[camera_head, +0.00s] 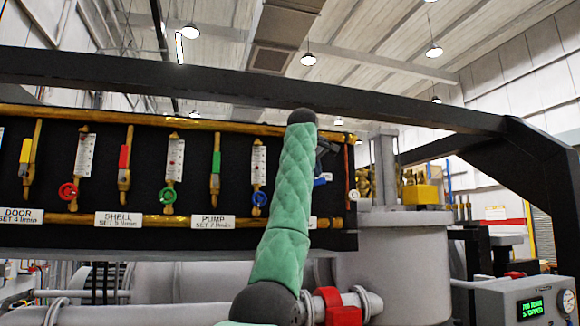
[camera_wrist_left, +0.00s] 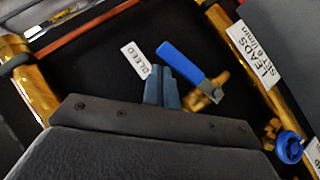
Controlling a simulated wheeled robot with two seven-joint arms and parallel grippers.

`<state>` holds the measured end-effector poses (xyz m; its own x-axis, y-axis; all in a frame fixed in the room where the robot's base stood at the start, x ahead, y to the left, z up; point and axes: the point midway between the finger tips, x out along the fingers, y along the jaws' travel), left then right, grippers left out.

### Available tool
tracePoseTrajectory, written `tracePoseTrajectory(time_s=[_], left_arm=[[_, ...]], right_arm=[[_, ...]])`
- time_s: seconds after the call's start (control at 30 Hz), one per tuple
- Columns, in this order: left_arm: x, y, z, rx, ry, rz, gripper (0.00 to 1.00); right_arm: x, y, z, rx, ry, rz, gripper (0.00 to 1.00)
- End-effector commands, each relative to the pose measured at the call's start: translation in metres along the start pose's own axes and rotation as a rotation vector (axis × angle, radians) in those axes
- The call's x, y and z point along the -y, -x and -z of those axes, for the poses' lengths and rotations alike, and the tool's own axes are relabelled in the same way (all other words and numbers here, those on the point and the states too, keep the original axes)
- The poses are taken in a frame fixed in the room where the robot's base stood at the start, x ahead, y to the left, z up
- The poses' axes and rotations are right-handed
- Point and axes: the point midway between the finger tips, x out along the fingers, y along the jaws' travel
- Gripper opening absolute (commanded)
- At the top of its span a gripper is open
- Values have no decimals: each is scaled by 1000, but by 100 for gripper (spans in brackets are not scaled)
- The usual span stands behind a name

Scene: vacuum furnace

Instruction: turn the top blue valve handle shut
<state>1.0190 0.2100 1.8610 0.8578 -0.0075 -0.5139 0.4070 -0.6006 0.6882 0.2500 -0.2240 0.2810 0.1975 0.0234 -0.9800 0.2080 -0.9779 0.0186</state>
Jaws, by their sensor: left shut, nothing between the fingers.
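A flat blue valve handle (camera_wrist_left: 186,62) sits on a brass fitting (camera_wrist_left: 214,88) in the left wrist view, beside a white BLEED tag (camera_wrist_left: 136,59). The handle slants from upper left to lower right and looks roughly crosswise to the fitting. My left gripper (camera_wrist_left: 161,76) is shut and empty. Its blue-grey fingertips are just left of the handle; I cannot tell whether they touch it. In the head view my left gripper (camera_head: 324,154) shows small and dark at the panel's right end, partly hidden behind my green-sleeved arm. My right gripper is out of view.
The black panel (camera_head: 100,150) carries brass pipes, gauges and several coloured valves, with a blue round knob (camera_head: 259,198) left of my arm. In the left wrist view, another blue knob (camera_wrist_left: 290,147) is at lower right, near a LEADS label (camera_wrist_left: 252,50). A dark beam (camera_head: 200,82) crosses above the panel.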

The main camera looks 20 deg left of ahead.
Motion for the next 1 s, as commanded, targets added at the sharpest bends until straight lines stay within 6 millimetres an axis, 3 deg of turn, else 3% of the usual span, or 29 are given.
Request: tracePoseTrajectory(time_s=[0.5,1.0], left_arm=[[-12,9,8,0,0,-1,0],[-11,9,8,0,0,-1,0]], right_arm=[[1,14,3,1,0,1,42],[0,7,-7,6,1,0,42]])
